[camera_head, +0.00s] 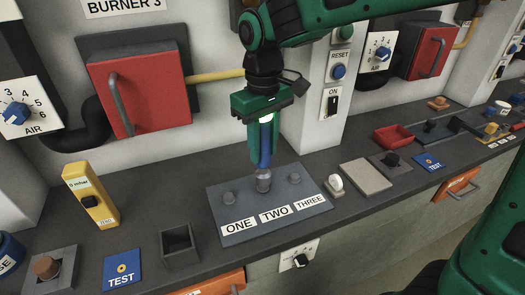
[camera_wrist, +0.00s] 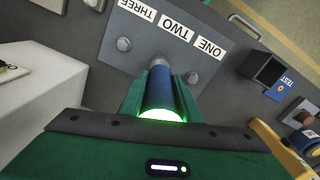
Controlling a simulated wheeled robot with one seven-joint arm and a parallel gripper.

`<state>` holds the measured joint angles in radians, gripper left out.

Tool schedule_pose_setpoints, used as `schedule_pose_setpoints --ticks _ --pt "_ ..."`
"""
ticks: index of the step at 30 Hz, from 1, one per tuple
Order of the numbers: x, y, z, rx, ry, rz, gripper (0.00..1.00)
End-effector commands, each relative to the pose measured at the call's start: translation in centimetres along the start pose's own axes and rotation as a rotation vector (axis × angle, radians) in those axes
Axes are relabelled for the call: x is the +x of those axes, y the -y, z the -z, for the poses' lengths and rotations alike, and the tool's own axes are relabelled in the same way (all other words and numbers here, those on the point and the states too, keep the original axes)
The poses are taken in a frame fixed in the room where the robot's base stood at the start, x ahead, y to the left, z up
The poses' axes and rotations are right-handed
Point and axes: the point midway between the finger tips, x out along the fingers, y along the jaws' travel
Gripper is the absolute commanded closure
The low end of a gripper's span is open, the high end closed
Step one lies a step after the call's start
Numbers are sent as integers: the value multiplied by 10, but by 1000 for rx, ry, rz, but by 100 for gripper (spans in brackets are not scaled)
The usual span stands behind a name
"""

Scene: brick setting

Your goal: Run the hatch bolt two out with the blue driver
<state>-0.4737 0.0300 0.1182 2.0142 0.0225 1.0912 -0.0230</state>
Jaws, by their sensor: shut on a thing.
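The hatch plate (camera_head: 240,200) is a grey panel on the counter with labels ONE, TWO and THREE. Bolt one (camera_head: 229,198) and bolt three (camera_head: 296,179) stand bare on it. The blue driver (camera_head: 265,145) is upright in my gripper (camera_head: 264,148), which is shut on it. The driver's grey socket end (camera_head: 263,181) is over bolt two's place, behind the TWO label, and hides that bolt. In the wrist view the blue driver (camera_wrist: 160,92) points at the middle place of the plate (camera_wrist: 125,62). I cannot tell how far bolt two stands out.
A yellow meter (camera_head: 88,195) and an open square holder (camera_head: 178,242) stand left of the plate. A white knob (camera_head: 335,184) and a beige pad (camera_head: 366,176) are to its right. The red burner door (camera_head: 140,90) is behind on the wall.

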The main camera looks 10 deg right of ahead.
Motion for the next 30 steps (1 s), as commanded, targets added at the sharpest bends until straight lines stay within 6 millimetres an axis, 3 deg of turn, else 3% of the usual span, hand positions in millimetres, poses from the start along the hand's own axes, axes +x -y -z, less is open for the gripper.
schedule_pose_setpoints --ticks 18,30 --pt "-41 0 1 1 -6 0 100" --pt "-44 0 1 1 -5 0 100"
